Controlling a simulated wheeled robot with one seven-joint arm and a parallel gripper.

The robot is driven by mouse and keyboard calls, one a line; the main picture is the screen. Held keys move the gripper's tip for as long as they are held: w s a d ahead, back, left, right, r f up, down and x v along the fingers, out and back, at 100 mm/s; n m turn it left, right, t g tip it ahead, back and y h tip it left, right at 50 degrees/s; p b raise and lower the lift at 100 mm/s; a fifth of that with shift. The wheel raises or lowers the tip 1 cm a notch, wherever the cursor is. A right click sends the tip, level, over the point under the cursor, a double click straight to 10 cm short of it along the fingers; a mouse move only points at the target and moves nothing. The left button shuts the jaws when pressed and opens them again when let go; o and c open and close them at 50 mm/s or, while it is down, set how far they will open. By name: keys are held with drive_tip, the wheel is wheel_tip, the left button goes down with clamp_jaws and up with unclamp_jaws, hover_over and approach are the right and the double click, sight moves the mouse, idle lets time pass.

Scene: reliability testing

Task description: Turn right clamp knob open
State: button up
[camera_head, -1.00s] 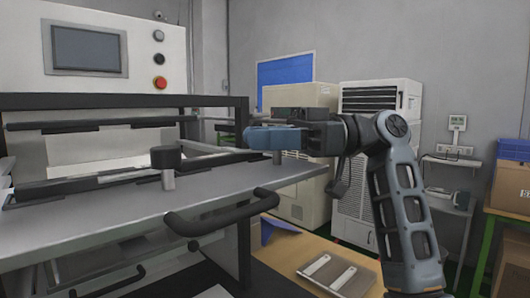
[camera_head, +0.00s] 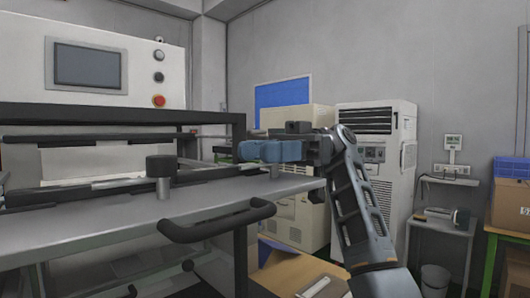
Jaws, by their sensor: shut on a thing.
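The tray-like grey plate (camera_head: 110,234) of the machine carries two clamp knobs on metal posts. The left clamp knob (camera_head: 161,166) is black, upright and free. The right clamp knob's metal post (camera_head: 274,173) shows below my gripper (camera_head: 262,151), near the plate's right end. The knob's black top is hidden behind the blue fingers, which are shut on it. My gripper lies nearly level, reaching in from the right. How far the knob is turned cannot be seen.
A black handle (camera_head: 217,225) sticks out from the plate's front edge. Dark bars (camera_head: 110,114) cross behind the plate. A control panel (camera_head: 100,68) stands at the back left. White cabinets (camera_head: 378,160) stand beyond my arm, and a small wall shelf (camera_head: 447,181) is at the right.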

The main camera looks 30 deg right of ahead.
idle(0.3)
drive_tip(key=o, duration=0.9)
drive_tip(key=shift+o, duration=0.2)
drive_tip(key=b+v, duration=0.1)
drive_tip(key=v, duration=0.6)
drive_tip(key=shift+w+d+b, duration=0.15)
drive_tip(key=shift+d+b, duration=0.2)
drive_tip(key=shift+b, duration=0.05)
